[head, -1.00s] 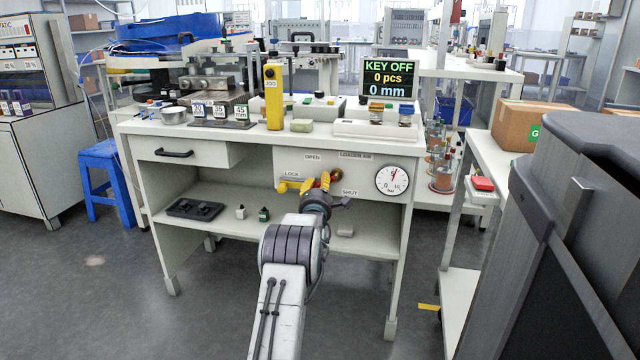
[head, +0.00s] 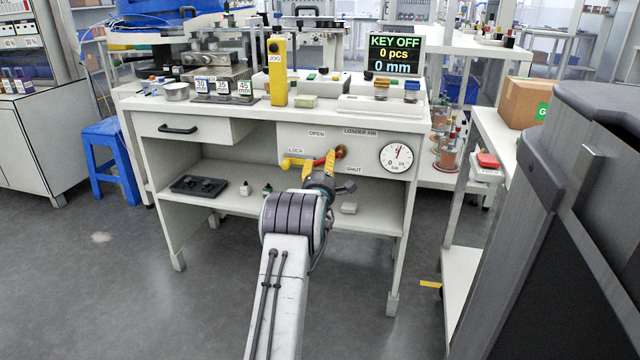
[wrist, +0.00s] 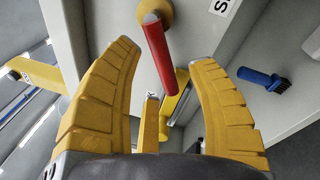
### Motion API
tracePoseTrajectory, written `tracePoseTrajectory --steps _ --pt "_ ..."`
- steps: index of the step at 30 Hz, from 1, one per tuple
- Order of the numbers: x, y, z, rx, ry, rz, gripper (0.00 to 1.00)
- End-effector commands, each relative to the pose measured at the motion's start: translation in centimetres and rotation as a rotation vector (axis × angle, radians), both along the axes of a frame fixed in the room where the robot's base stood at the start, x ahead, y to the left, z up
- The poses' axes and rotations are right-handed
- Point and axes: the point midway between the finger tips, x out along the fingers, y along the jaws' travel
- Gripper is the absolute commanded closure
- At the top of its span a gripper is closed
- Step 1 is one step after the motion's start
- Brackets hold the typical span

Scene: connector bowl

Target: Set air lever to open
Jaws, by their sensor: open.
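The air lever is a red handle on a brass hub (head: 341,151) on the bench's front panel, among the labels OPEN, LOCK and SHUT. In the wrist view the red lever (wrist: 160,60) slants down from the hub, in the gap between my yellow fingers. My gripper (head: 319,163) is open in front of the panel; it also shows in the wrist view (wrist: 165,54). Neither finger visibly grips the lever. A yellow lock piece (head: 295,162) sits left of the lever; part of it shows beyond the fingers. In the head view my fingers partly hide the lever.
A round gauge (head: 397,157) is right of the lever. A display (head: 395,54) on the bench reads KEY OFF, 0 pcs, 0 mm. A black tray (head: 199,185) and small bottles stand on the lower shelf. A side table with a cardboard box (head: 524,102) is at the right.

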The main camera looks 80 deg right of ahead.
Motion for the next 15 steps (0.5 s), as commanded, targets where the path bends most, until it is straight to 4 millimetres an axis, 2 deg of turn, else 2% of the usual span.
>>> tracePoseTrajectory --steps 15 --pt "-0.9 6.4 -1.0 0.001 0.0 0.0 0.48"
